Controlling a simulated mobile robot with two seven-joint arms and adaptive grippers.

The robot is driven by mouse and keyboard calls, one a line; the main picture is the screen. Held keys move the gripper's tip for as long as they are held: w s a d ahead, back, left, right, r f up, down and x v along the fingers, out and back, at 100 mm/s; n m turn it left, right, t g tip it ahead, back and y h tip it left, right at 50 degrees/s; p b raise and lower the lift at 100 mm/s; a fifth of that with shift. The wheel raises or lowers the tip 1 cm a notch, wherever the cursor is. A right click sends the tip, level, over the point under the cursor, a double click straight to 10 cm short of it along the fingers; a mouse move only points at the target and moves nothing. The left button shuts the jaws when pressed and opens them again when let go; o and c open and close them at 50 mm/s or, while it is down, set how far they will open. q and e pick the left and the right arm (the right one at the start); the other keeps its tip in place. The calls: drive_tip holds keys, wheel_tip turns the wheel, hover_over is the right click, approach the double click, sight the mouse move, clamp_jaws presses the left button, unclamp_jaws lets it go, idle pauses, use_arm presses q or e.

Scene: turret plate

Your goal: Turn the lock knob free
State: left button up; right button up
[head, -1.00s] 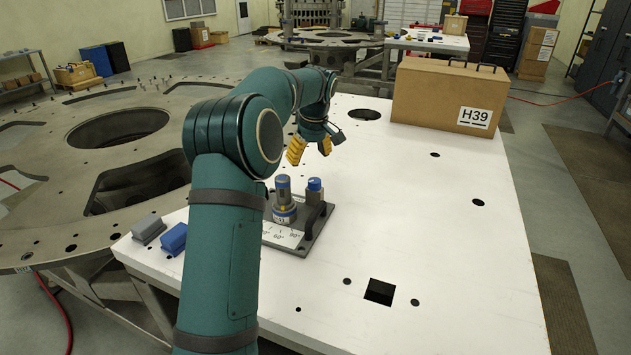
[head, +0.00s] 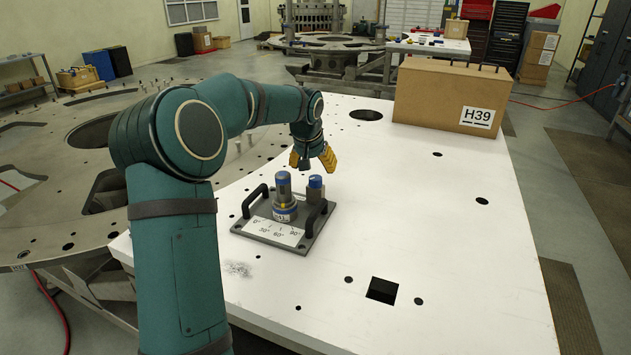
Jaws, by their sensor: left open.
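The fixture plate (head: 294,240) lies on the white table, with two black handles and a white angle scale on its front. Which of the two is the lock knob I cannot tell for sure. My left gripper (head: 313,162) has yellow fingers spread apart, pointing down, empty, above and just behind the two posts, touching neither. My right gripper is not in view.
The white table (head: 430,230) has several holes and a square cutout (head: 382,290). A cardboard box marked H39 (head: 447,95) stands at its back right. A large round metal plate (head: 40,200) lies to the left. The table's right side is clear.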

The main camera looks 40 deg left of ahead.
sight(315, 178)
use_arm(q)
drive_tip(key=x, duration=0.6)
drive_tip(key=shift+w+f+b, duration=0.1)
drive_tip(key=shift+f+b, duration=0.05)
drive_tip(key=shift+b, duration=0.25)
drive_tip(key=c, duration=1.2)
